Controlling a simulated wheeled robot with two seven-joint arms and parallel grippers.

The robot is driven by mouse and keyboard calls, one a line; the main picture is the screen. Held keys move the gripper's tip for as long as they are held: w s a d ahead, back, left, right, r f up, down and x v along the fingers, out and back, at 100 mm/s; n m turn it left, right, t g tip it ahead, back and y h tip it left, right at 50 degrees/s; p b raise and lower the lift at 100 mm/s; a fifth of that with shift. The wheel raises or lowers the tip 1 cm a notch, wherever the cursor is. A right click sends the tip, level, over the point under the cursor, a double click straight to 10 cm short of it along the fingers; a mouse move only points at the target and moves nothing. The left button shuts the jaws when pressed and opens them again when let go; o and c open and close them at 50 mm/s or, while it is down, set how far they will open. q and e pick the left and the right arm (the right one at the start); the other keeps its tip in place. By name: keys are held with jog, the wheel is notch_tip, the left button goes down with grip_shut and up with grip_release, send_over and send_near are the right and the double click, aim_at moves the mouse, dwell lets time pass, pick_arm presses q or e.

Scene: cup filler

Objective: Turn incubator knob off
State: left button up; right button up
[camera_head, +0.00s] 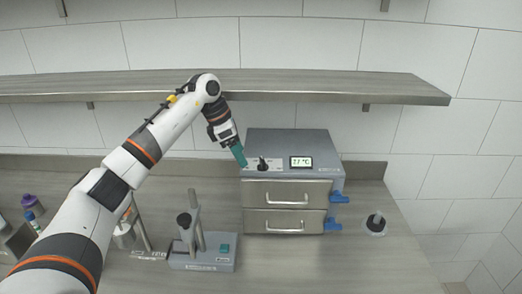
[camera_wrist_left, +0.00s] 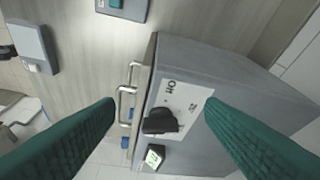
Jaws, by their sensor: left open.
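The incubator (camera_head: 290,143) is a grey box on the counter with two drawers. Its black knob (camera_head: 263,164) sits on a white label on the upper front, left of a lit display (camera_head: 301,162). In the left wrist view the knob (camera_wrist_left: 160,121) shows between the fingers, with the label lettering beside it. My left gripper (camera_head: 239,155) has green fingers and is at the upper left of the front panel, just left of the knob. It is open and empty; I see no contact with the knob. My right gripper is in neither view.
A wooden shelf (camera_head: 300,85) runs above the incubator. A grey device with an upright post (camera_head: 203,265) stands at the left front. Blue parts (camera_head: 337,197) stick out at the incubator's right side, near a small dark-topped item (camera_head: 376,222). The counter's right front is clear.

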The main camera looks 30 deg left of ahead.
aim_at(262, 160)
pick_arm(q)
jog(key=w+d+p, duration=0.1)
jog(key=d, duration=0.1)
jog(key=w+d+p, duration=0.1)
jog(key=w+d, duration=0.1)
jog(key=shift+w+d+r, duration=0.1)
jog(key=shift+w, duration=0.15)
jog(key=shift+w+d+f, duration=0.1)
jog(key=shift+f, duration=0.65)
jog(key=shift+x, duration=0.75)
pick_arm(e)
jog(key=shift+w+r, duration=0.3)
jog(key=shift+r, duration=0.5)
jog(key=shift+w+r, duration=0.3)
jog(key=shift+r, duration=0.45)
pick_arm(q)
jog(key=shift+c, duration=0.4)
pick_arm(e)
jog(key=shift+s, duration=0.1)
pick_arm(q)
jog(key=c, duration=0.9)
